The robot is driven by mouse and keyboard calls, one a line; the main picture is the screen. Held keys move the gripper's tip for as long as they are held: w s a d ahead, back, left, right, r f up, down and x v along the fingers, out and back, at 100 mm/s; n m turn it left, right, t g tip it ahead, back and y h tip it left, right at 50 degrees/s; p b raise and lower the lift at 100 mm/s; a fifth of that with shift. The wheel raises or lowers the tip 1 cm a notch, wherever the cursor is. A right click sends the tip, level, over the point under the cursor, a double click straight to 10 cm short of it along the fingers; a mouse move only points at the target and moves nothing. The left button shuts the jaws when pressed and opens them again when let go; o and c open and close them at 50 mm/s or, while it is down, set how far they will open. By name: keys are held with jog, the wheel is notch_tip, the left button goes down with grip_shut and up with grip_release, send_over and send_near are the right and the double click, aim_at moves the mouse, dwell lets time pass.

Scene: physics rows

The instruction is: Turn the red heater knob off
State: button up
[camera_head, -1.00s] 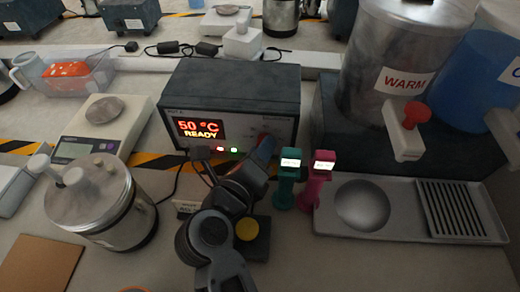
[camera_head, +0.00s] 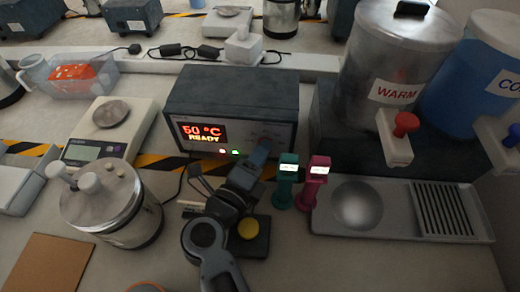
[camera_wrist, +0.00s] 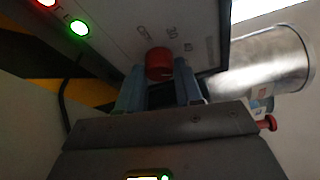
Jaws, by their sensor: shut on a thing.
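The heater (camera_head: 240,95) is a dark grey box with a light front panel. Its display (camera_head: 202,132) reads "50 °C READY" in red, with a red and a green light below it. In the wrist view the red knob (camera_wrist: 159,64) sits on the heater's front panel (camera_wrist: 120,25), with dial marks printed around it. My gripper (camera_wrist: 160,76) is shut on the red knob, one blue-grey finger on each side. In the head view my gripper (camera_head: 262,145) is at the lower right of the panel and the knob is largely hidden behind it.
Teal (camera_head: 287,180) and magenta (camera_head: 316,183) handled tools stand close to the right of my gripper. A metal WARM tank (camera_head: 375,60) with a red-handled tap is farther right, above a grey tray (camera_head: 405,236). A lidded metal pot (camera_head: 108,205) and a scale (camera_head: 110,132) are left.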

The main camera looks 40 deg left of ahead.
jog(key=shift+n+t, duration=0.3)
jog(key=shift+n, duration=0.3)
jog(key=shift+f, duration=0.1)
jog(key=o, duration=1)
jog(key=shift+o, duration=0.2)
